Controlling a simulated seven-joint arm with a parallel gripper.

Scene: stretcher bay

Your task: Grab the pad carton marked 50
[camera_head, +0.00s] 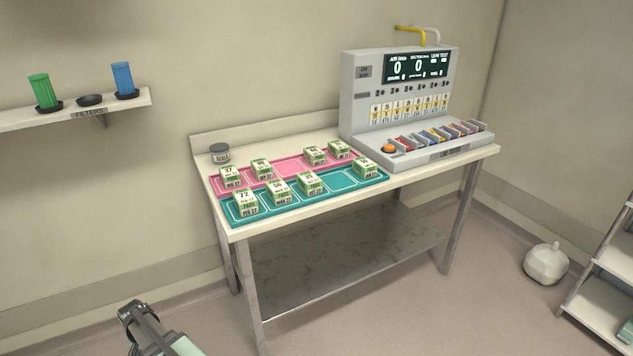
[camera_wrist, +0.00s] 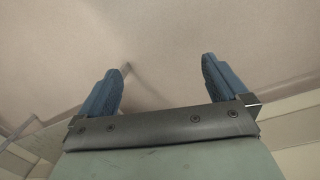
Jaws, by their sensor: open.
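Several small white-and-green pad cartons stand on two trays on the table in the head view. The front teal tray (camera_head: 344,180) holds a front-left carton (camera_head: 245,203) that seems to read 72, a second carton (camera_head: 279,192), a third (camera_head: 309,183) and one at the far right end (camera_head: 366,168). The back pink tray (camera_head: 289,166) holds the others, at its left and right ends. The numbers are too small to tell surely which carton is marked 50. My gripper (camera_wrist: 160,72) is open and empty in the wrist view, its blue fingers apart, with no carton between them.
A grey machine (camera_head: 400,100) with a display and slots stands on the table's right. A dark-lidded jar (camera_head: 220,153) is at the back left. A wall shelf (camera_head: 75,109) holds green and blue cylinders. A white container (camera_head: 545,263) sits on the floor near a rack (camera_head: 604,302).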

